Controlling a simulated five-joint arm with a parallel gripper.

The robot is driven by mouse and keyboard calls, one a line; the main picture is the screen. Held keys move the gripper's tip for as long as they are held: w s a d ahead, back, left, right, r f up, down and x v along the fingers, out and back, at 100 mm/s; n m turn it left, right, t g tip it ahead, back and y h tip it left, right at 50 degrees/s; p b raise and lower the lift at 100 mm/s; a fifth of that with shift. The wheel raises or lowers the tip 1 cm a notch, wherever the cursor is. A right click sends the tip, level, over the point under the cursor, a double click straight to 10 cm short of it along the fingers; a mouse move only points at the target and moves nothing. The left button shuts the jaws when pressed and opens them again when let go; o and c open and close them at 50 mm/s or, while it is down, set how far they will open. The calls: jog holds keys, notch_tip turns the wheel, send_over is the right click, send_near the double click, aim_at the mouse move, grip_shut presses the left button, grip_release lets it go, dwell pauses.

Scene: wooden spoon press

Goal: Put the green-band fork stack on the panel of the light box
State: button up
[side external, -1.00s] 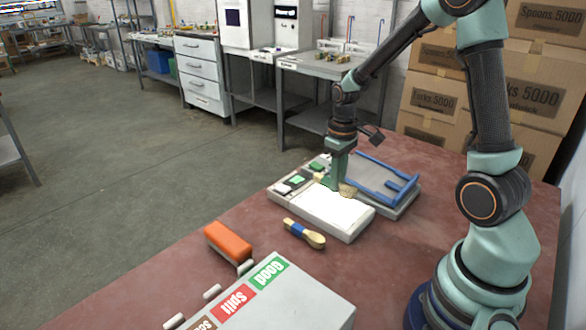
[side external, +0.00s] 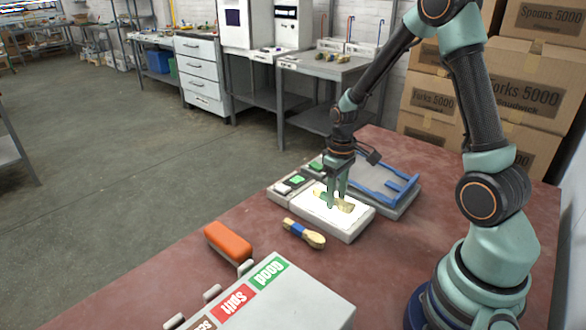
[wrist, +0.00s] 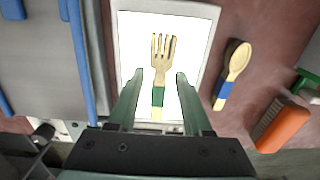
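The green-band fork stack (wrist: 161,52) lies on the lit white panel of the light box (wrist: 195,35), tines pointing to the top of the wrist view. Its green band (wrist: 157,97) is between my fingers. In the side view the fork stack (side external: 346,207) is partly covered by my fingers. My gripper (wrist: 157,92) is open, with one finger on each side of the handle and a gap on both sides. It is low over the light box (side external: 348,236) in the side view.
A blue-band spoon (side external: 304,233) lies beside the light box. An orange brush (side external: 228,242) and a grey sorting box with labels (side external: 300,305) are nearer the camera. A blue-railed tray (side external: 400,207) stands right behind the light box.

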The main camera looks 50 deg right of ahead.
aim_at(336, 198)
jog(key=shift+r, duration=0.1)
notch_tip(336, 198, up, 12)
jog(key=s+a+r+t, duration=0.2)
jog(key=s+a+r, duration=0.1)
jog(key=a, duration=0.3)
jog(key=s+a+r+t, duration=0.3)
jog(key=a+r, duration=0.2)
jog(key=a, duration=0.1)
jog(key=shift+s+a+r+t, duration=0.25)
jog(key=shift+t, duration=0.05)
